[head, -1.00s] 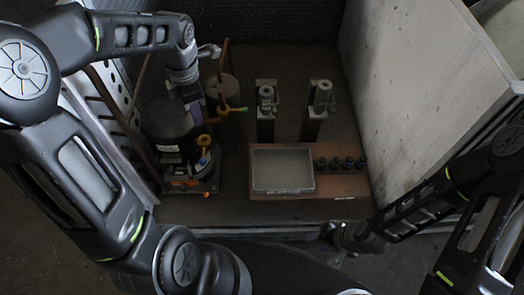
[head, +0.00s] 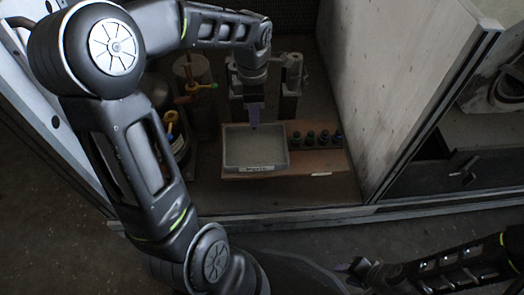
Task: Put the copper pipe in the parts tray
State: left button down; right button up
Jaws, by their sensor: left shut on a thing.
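My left gripper (head: 254,116) points down over the back part of the grey parts tray (head: 231,169), with its fingers shut. What it holds, taken to be the copper pipe, is mostly hidden by the fingers and too small to make out. The tray has a white label on its front wall, and its visible floor looks empty. My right gripper (head: 357,268) is low at the front, outside the enclosure and away from the tray. Its fingers are too dark and small to read.
Several dark fittings (head: 324,139) stand on the brown board (head: 318,160) right of the tray. A metal cylinder stand (head: 290,78) is behind. A canister with brown pipework and valves (head: 191,80) stands left, partly behind my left arm. A pale wall panel (head: 385,75) bounds the right.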

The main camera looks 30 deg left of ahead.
pick_arm(q)
jog(key=shift+f+b, duration=0.8)
jog(key=shift+f, duration=1.7)
notch_tip(320, 180, down, 4)
jog(key=shift+f+b, duration=0.15)
jog(key=shift+b, duration=0.65)
jog(key=shift+f, duration=0.35)
